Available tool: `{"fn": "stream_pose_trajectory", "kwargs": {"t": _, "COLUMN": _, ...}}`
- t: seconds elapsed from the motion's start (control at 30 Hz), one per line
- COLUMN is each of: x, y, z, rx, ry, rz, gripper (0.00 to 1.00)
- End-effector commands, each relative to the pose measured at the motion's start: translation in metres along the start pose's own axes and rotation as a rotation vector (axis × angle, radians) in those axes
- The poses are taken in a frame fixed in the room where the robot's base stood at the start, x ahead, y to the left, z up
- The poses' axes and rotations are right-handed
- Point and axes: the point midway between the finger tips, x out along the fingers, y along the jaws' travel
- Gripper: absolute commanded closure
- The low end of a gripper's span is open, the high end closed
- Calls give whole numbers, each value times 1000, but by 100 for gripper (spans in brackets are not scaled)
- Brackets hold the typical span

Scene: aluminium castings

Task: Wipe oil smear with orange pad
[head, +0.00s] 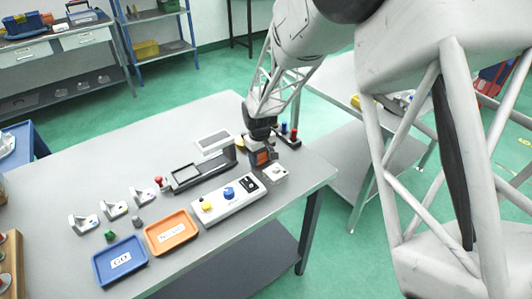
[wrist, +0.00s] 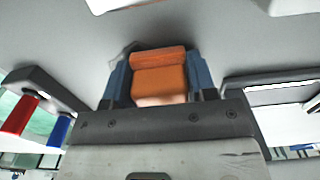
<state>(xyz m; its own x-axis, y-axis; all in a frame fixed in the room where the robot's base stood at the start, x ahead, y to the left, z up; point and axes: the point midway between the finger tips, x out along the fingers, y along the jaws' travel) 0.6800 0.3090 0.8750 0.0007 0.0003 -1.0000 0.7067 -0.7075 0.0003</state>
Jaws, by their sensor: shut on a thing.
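My gripper (head: 262,158) is low over the right part of the grey table (head: 95,177), shut on the orange pad (head: 260,157). In the wrist view the orange pad (wrist: 158,78) sits between the two blue fingers of my gripper (wrist: 158,82). I cannot tell whether the pad touches the tabletop. No oil smear can be made out in either view; the gripper and pad hide the surface under them.
A white casting (head: 276,173) lies close in front of the gripper. A white box with knobs (head: 228,197), a dark fixture (head: 200,172) and a grey-screened device (head: 214,141) stand to the left. A rack with red and blue handles (head: 290,136) is behind right. Blue (head: 120,261) and orange trays (head: 171,232) lie front left.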

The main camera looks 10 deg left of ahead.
Motion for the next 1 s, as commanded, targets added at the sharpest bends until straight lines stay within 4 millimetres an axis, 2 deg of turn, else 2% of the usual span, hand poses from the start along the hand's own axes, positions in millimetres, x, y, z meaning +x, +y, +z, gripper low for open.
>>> {"fn": "stream_pose_trajectory", "kwargs": {"t": 0.13, "x": 3, "y": -15, "z": 0, "rx": -2, "ry": -2, "rz": -1, "gripper": 78}}
{"fn": "stream_pose_trajectory", "kwargs": {"t": 0.17, "x": -2, "y": -17, "z": 0, "rx": -2, "ry": 1, "rz": 0, "gripper": 78}}
{"fn": "stream_pose_trajectory", "kwargs": {"t": 0.23, "x": -7, "y": -16, "z": 0, "rx": 0, "ry": -1, "rz": 0, "gripper": 78}}
{"fn": "stream_pose_trajectory", "kwargs": {"t": 0.27, "x": -18, "y": -15, "z": 0, "rx": 0, "ry": 3, "rz": 1, "gripper": 78}}
{"fn": "stream_pose_trajectory", "kwargs": {"t": 1.0, "x": -78, "y": -15, "z": 0, "rx": 0, "ry": 1, "rz": 0, "gripper": 78}}
